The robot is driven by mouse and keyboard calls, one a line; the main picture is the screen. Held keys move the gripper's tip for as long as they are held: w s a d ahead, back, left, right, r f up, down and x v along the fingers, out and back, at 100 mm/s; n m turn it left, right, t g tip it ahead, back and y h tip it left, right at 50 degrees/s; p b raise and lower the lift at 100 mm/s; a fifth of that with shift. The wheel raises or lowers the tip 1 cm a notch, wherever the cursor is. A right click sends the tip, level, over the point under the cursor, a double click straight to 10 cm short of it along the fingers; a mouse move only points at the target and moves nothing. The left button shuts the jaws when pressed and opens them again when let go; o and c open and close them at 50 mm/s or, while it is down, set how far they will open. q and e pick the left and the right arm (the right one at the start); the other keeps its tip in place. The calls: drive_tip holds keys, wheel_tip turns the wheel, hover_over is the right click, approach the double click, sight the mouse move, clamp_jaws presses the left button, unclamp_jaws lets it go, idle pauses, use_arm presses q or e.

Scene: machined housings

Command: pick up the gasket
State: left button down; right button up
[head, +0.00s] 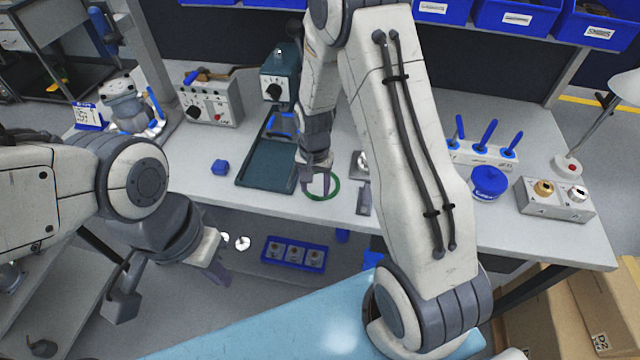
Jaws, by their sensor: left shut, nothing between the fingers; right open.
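The gasket is a thin green ring (338,188) lying on the grey bench top near its front edge. My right gripper (315,184) reaches down over the ring from above, open, with its fingers overlapping the ring's left part in the head view. I cannot tell whether the fingers touch the ring. Part of the ring is hidden behind the gripper. My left gripper (221,268) is shut and empty, lower left, in front of the bench edge and away from the gasket.
A dark green machine bed (266,167) stands just left of the ring. A blue round pot (489,184) and a two-knob grey box (556,199) are to the right. A blue tray (294,254) sits below the bench.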

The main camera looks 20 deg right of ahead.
drive_tip(key=shift+f, duration=1.35)
clamp_jaws()
drive_tip(key=shift+r, duration=0.1)
